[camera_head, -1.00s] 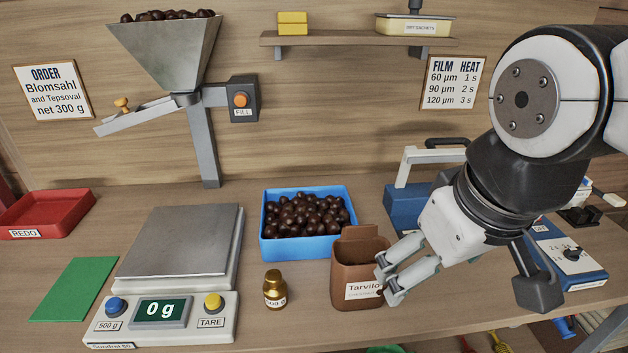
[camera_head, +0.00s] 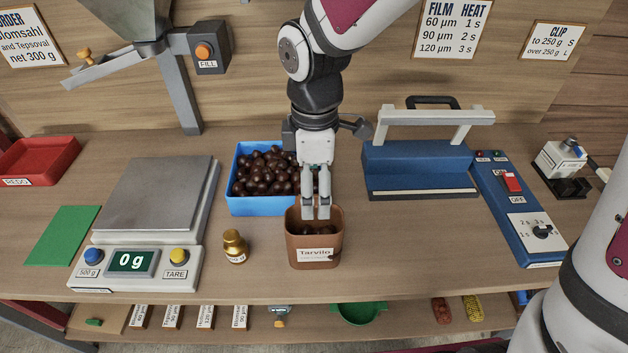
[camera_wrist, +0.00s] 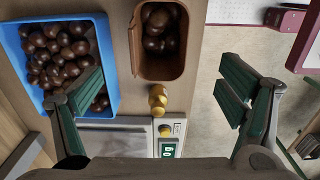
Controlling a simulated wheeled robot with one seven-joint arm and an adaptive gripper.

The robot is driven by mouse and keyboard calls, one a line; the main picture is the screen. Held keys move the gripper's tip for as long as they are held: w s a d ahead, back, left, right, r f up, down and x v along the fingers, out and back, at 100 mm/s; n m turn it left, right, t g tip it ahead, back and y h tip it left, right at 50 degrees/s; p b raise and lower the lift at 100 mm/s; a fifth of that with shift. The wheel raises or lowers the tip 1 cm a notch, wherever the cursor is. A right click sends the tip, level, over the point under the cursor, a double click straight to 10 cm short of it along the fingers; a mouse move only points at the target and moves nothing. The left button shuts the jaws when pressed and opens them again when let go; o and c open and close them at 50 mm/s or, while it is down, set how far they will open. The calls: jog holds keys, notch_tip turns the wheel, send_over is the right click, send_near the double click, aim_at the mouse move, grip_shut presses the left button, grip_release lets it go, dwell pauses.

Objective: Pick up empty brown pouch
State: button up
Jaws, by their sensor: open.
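The brown pouch (camera_head: 300,248), labelled Tarvilo, stands upright and open on the bench. It is not empty: dark chestnuts lie inside, seen also in the pouch in the wrist view (camera_wrist: 136,42). My gripper (camera_head: 316,214) points down, and its fingertips overlap the pouch's mouth in the head view. Whether they touch it is unclear. In the wrist view my gripper (camera_wrist: 162,95) has its fingers spread wide with nothing between them gripped. Several labelled brown packets (camera_head: 205,318) lie on the lower shelf; their contents cannot be told.
A blue sealer (camera_head: 420,172) is to the right. The bench between pouch and sealer is clear.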

send_over(314, 227)
jog(key=s, duration=0.3)
notch_tip(314, 227, down, 13)
jog(key=shift+s+a+b, duration=0.1)
jog(key=shift+s+b, duration=0.1)
jog(key=shift+b, duration=0.1)
jog(key=c, duration=1.9)
